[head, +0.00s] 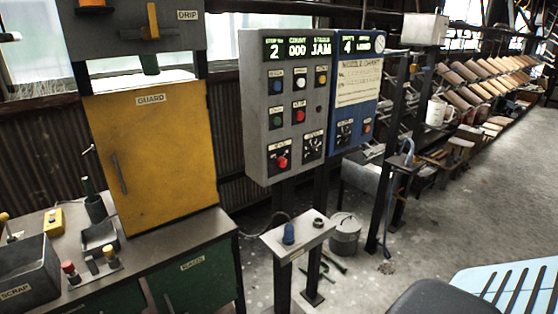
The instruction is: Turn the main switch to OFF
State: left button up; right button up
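A grey control panel (258,112) stands upright in the middle of the head view, with a display reading "2", "000" and "JAM" along its top. At its lower left is a red rotary knob on a dark plate (282,161), which looks like the main switch. Its label and exact pointing direction are too small to read. A black dial (313,146) sits to the right of it. Several push buttons, including a red one (300,116), are above. Neither of my grippers is in view.
A blue panel (357,104) adjoins on the right. A yellow guard door (150,155) and a bench with a scrap bin (28,275) stand left. A small stand (300,236) and a lidded bucket (345,234) are below the panel. Open floor (455,210) lies right.

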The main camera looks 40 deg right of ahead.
aim_at(281, 162)
jog(key=z, duration=1.25)
